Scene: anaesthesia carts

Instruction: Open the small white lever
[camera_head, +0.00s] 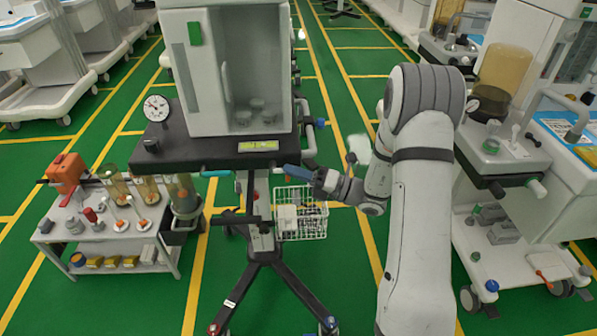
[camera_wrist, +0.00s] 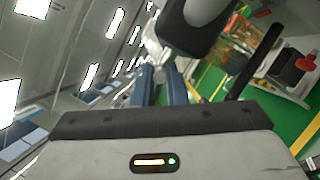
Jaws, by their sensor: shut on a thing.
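My gripper (camera_head: 308,158) is at the front right edge of the central cart's dark tabletop (camera_head: 190,145). In the wrist view its two blue fingers (camera_wrist: 163,78) point away, close together. A small pale part (camera_wrist: 160,59) shows at the fingertips and seems to be held between them. It may be the small white lever, but it is too small to tell. A dark rounded part with a grey face (camera_wrist: 197,18) is close beside the fingers in the wrist view.
A white cabinet (camera_head: 190,80) and a round gauge (camera_head: 156,108) stand on the central cart. A wire basket (camera_head: 302,225) hangs below my gripper. A small trolley (camera_head: 90,250) stands left, another white cart (camera_head: 500,262) right.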

